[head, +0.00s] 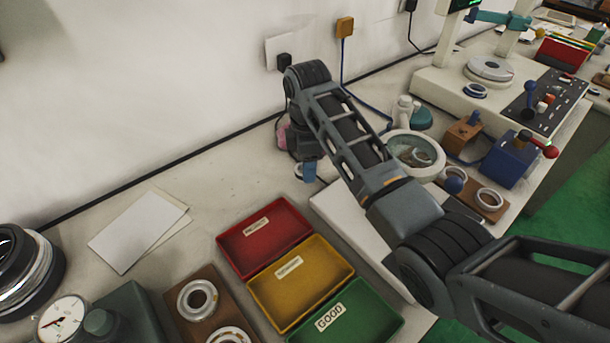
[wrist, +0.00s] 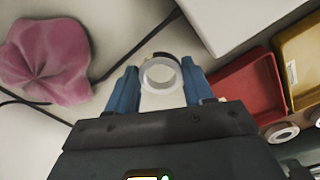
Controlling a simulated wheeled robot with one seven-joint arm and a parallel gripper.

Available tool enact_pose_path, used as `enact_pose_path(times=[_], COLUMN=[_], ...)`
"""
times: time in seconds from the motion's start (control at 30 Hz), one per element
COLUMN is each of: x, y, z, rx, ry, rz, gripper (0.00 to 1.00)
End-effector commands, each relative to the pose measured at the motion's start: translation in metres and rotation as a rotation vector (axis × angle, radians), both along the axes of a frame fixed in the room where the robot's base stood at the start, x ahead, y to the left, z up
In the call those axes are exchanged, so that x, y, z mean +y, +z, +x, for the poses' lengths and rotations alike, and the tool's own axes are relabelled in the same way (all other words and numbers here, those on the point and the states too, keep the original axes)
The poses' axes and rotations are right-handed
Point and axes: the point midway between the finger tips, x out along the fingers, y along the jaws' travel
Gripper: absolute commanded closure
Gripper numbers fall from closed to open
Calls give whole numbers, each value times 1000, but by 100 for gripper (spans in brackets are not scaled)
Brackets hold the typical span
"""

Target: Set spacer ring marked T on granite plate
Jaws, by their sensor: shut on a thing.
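My gripper (wrist: 159,68) has its two blue fingers on either side of a pale spacer ring (wrist: 160,89), shut on it. A dark and yellowish patch shows at the ring's far edge; I cannot read a T. In the head view my gripper (head: 306,170) points down by the wall, left of my arm, and the ring cannot be made out there. A pale slab (head: 330,207), perhaps the granite plate, lies partly hidden under my arm. The slab also shows at the upper right of the wrist view (wrist: 225,22), apart from the ring.
Red (head: 238,241), yellow (head: 323,289) and green (head: 375,323) trays stand left of the slab. A brown board (head: 215,277) with rings is at the front. A pink cloth (wrist: 45,65) lies near my gripper. A round dish (head: 437,160) stands right of my arm.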

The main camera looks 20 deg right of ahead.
Motion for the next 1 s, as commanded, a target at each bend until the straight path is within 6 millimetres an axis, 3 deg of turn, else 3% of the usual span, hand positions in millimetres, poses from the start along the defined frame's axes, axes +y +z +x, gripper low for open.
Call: enact_pose_path(times=[0.3, 0.67, 0.7, 1.0], x=[0, 0, 0, 0], y=[-35, -40, -41, -40], z=[-1, 0, 0, 0], rx=[2, 0, 0, 0], ry=[1, 1, 1, 1], rz=[0, 0, 0, 0], gripper=[82, 82, 47, 23])
